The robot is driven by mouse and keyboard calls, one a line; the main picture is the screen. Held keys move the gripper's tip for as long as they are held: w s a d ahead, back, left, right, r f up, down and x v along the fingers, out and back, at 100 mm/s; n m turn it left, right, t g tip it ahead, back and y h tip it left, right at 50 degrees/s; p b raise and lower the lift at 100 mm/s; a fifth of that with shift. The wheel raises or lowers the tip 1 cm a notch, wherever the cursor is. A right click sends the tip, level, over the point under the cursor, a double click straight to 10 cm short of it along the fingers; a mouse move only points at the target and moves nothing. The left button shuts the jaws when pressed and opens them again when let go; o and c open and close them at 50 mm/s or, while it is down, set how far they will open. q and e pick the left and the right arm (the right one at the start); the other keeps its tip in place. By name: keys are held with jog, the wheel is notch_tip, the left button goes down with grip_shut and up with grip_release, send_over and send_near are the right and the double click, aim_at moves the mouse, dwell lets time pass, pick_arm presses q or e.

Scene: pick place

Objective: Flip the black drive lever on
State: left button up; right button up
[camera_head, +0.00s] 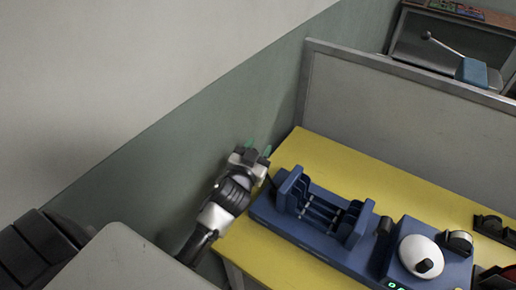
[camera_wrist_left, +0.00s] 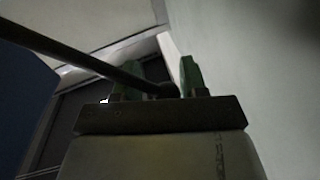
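A blue machine (camera_head: 318,228) with upright blue plates and metal rods stands on the yellow table. My left gripper (camera_head: 258,148) is just beyond its left end, near the wall, with its green fingertips apart. In the left wrist view, a thin black lever (camera_wrist_left: 80,57) runs in from the left. Its rounded end lies between the green fingers of my left gripper (camera_wrist_left: 160,80), close to the right finger; whether it touches is unclear. I cannot make out the lever in the head view. My right gripper is not in view.
A white dome with a black knob (camera_head: 422,254) sits on a blue device beside the machine. Black holders (camera_head: 495,228) are at the right. A grey partition (camera_head: 400,125) stands behind the yellow table (camera_head: 340,165); its back strip is clear.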

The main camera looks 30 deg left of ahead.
pick_arm(q)
grip_shut()
jog(key=d+m, duration=0.1)
jog(key=d+r+m, duration=0.1)
jog(key=d+m, duration=0.2)
jog(key=shift+s+d+r+t, duration=0.2)
jog(key=shift+s+r+t, duration=0.1)
jog(key=shift+t, duration=0.1)
jog(key=shift+o, duration=2.1)
grip_release()
jog(key=shift+w+a, duration=0.1)
jog(key=shift+a, duration=0.1)
jog(key=shift+r, duration=0.1)
jog(key=shift+d, duration=0.1)
jog(key=s+d+b, duration=0.1)
jog(key=s+b, duration=0.1)
jog(key=s, duration=0.8)
jog(key=shift+s+f+b, duration=0.3)
jog(key=shift+s+f, duration=0.1)
